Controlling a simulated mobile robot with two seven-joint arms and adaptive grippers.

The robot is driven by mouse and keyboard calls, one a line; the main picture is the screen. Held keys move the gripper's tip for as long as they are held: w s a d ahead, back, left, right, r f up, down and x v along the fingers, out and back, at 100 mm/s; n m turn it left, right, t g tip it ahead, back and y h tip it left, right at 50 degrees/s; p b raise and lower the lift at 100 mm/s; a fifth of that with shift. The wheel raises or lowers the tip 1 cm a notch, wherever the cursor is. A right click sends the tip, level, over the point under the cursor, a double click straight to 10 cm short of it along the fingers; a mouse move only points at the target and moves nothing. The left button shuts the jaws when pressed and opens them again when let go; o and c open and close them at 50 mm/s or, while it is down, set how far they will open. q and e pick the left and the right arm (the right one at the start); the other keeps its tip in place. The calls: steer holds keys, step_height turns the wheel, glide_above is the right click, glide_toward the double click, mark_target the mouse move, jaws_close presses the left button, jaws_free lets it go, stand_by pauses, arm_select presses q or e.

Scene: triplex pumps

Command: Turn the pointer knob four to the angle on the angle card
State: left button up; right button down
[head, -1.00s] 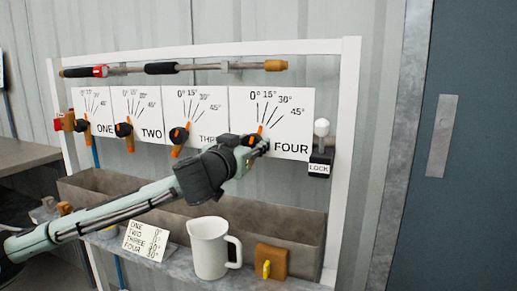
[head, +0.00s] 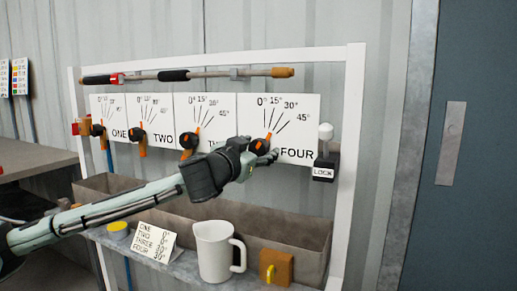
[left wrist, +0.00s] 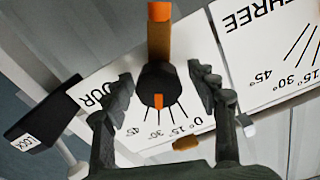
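Knob four (head: 261,147) is a dark knob with an orange pointer on the white FOUR dial plate (head: 307,132). In the left wrist view the knob (left wrist: 159,84) sits between the fingers of my left gripper (left wrist: 163,95). The fingers are spread, with a gap on both sides of it. The pointer tip is near the middle of the scale; its exact angle is hard to tell. In the head view my left gripper (head: 254,153) partly covers the knob. The angle card (head: 154,242) stands on the front ledge; its FOUR line appears to read 30°. My right gripper is out of view.
Knob three (head: 189,139) and its dial are to the left. The LOCK lever (head: 326,140) is close on the right. A trough (head: 290,228) runs below the dials. A white jug (head: 215,248) and an orange block (head: 277,267) stand on the ledge.

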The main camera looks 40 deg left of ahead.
arm_select(q)
steer(key=shift+s+d, duration=0.1)
steer(key=shift+v, duration=3.7)
